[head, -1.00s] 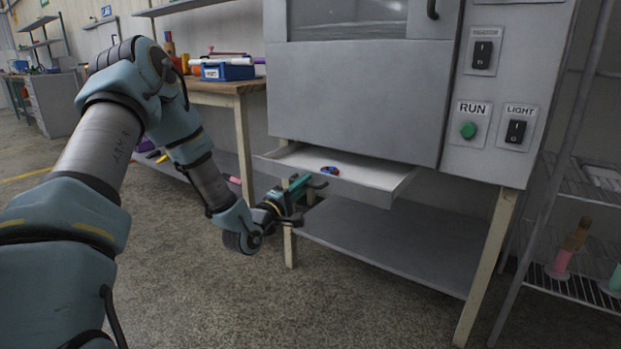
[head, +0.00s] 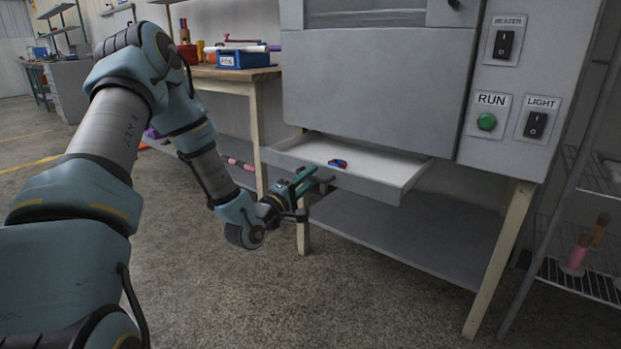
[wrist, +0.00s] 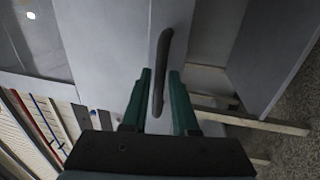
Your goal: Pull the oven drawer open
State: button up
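The oven drawer (head: 385,189) is a shallow light-grey tray under the grey oven (head: 375,85). It stands partly out, with a small red and blue object (head: 338,163) inside. My gripper (head: 312,182) is at the front panel, toward its left end. In the wrist view a dark bar handle (wrist: 164,60) runs between the two green fingers of my gripper (wrist: 160,75). Gaps show beside the handle, so the fingers look open around it and not clamped. Whether one finger touches the handle I cannot tell.
A lower shelf (head: 400,235) and a table leg (head: 497,260) are below the oven. A wooden workbench (head: 235,74) with a blue bin (head: 238,58) stands at the left. A wire rack (head: 585,280) is at the right. The floor in front is clear.

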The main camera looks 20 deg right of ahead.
jog(key=shift+s+a, duration=0.1)
jog(key=p+v, duration=0.1)
jog(key=v, duration=0.9)
jog(key=shift+a, duration=0.25)
jog(key=shift+f, duration=0.2)
